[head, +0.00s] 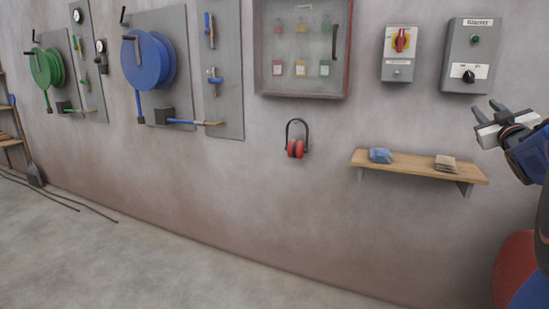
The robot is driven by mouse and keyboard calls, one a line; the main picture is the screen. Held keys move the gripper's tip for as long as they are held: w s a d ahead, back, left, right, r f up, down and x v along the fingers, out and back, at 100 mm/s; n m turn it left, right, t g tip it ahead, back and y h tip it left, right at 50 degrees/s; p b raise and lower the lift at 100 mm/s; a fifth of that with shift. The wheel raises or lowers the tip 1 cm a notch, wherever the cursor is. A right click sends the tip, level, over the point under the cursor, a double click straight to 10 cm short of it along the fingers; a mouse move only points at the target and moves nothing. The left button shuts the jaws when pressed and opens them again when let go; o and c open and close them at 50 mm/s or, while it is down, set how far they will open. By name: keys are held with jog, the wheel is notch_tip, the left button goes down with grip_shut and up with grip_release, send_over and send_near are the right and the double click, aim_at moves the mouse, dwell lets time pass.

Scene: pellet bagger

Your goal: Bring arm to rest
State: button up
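My gripper (486,119) is at the right edge of the head view, on the end of my blue and dark arm. Its two fingers point left and stand apart, with nothing visible between them. It appears in front of the wall, below the grey starter box (471,56) and above the right end of the wooden shelf (415,166). Whether it touches anything is not clear, but no contact shows. Most of my arm is cut off by the right edge.
The shelf holds a blue packet (381,155) and a brown stack (446,163). Red earmuffs (296,148) hang left of it. A switch box (399,53), glass-fronted cabinet (302,47), blue reel (148,60) and green reel (47,68) line the wall. The floor (150,265) is mostly clear.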

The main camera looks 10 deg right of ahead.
jog(key=s+a+f+m+g+y, duration=0.1)
jog(key=s+a+f+m+g, duration=0.2)
jog(key=a+f, duration=0.7)
jog(key=s+a+f+g+y, duration=0.25)
jog(key=a+f+g, duration=0.25)
jog(key=a+f, duration=0.55)
jog(key=s+a+f+n+g+y, duration=0.1)
jog(key=s+a+f+g+y, duration=0.1)
jog(key=s+a+f, duration=0.6)
jog(key=s+a+f+g+y, duration=0.2)
jog(key=s+a+f+g, duration=0.2)
jog(key=s+a+f, duration=0.4)
jog(key=s+a, duration=0.4)
jog(key=shift+s+n+g+y, duration=0.3)
jog(key=shift+n+y, duration=0.05)
jog(key=shift+n, duration=0.05)
